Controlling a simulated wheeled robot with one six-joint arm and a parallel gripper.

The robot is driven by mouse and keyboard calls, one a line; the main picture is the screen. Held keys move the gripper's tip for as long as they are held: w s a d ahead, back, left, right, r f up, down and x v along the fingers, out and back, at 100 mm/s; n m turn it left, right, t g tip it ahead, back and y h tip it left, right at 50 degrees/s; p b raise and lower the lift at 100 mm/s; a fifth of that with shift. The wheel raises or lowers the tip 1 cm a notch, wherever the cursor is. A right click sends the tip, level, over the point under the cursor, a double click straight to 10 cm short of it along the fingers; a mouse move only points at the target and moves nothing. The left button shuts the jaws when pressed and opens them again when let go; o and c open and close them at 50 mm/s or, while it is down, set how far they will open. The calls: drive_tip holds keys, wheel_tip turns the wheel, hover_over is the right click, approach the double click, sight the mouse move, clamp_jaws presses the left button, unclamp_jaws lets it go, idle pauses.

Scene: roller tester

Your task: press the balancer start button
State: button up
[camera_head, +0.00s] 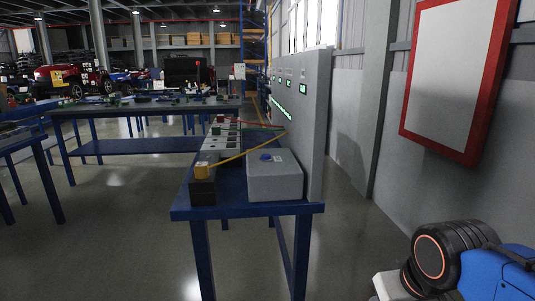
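A blue button (266,157) sits on top of a light grey box (275,182). The box stands at the near end of a narrow blue table (233,205). No readable label shows whether this is the balancer start button. A small pale label lies beside the button. My gripper is not in view; only a black and blue part of my own body shows at the lower right, apart from the table.
A tall grey panel (316,125) with green displays stands along the table's right side. Blue workbenches (140,108) stand further left. The floor in front is clear.

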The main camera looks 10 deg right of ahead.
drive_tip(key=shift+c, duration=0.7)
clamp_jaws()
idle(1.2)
